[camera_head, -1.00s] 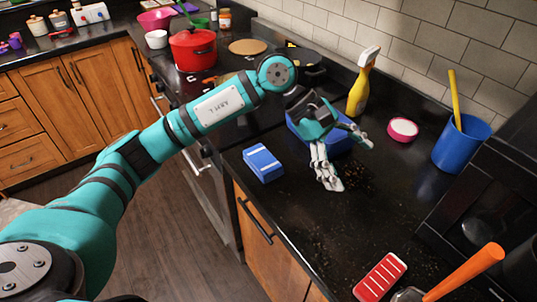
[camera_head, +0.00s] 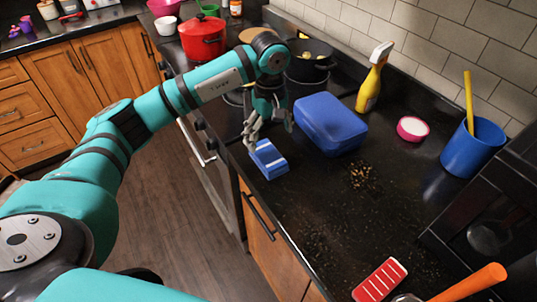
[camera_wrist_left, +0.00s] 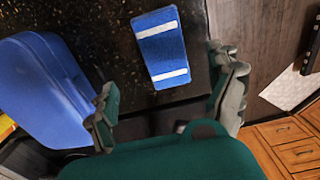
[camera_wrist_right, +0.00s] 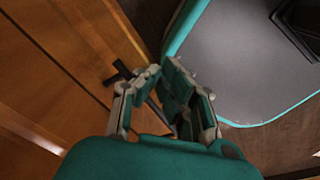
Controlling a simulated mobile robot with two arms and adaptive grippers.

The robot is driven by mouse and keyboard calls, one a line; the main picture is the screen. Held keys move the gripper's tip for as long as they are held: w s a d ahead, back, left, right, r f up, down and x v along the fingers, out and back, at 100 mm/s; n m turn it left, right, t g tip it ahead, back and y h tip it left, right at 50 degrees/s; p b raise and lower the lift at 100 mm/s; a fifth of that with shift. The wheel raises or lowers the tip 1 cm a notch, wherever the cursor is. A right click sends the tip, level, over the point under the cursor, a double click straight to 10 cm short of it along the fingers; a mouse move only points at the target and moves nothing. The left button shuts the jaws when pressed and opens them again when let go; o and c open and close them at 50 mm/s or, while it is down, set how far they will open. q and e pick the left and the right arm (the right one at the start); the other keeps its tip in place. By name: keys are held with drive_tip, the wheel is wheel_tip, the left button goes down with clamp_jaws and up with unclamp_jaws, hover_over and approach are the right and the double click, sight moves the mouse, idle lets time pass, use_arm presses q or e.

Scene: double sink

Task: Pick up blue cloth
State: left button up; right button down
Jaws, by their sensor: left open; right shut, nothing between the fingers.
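The blue cloth (camera_head: 268,159) is a folded block with white stripes, lying on the black counter near its front edge. It also shows in the left wrist view (camera_wrist_left: 160,46), between and beyond the fingertips. My left gripper (camera_head: 268,136) is open and hangs just above the cloth in the head view; I cannot tell whether a finger touches it. Its two spread fingers also show in the left wrist view (camera_wrist_left: 168,100), with nothing between them. My right gripper (camera_wrist_right: 160,80) is shut and empty, in front of wooden cabinet doors.
A blue box (camera_head: 330,124) stands close to the right of the cloth. Behind are a dark pot (camera_head: 311,66) and a red pot (camera_head: 203,40). A yellow spray bottle (camera_head: 372,80), a pink-white tub (camera_head: 412,129) and a blue bucket (camera_head: 472,148) stand farther right. Brown crumbs (camera_head: 361,175) lie on the counter.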

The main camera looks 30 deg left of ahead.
sight(268, 154)
use_arm(q)
drive_tip(key=shift+f, duration=0.85)
drive_tip(key=f+p, duration=0.1)
drive_tip(key=f, duration=0.1)
drive_tip(key=s+f+p, duration=0.1)
drive_tip(key=f, duration=0.1)
drive_tip(key=shift+d+f, duration=0.1)
drive_tip(key=shift+f, duration=0.6)
drive_tip(key=c, duration=1.3)
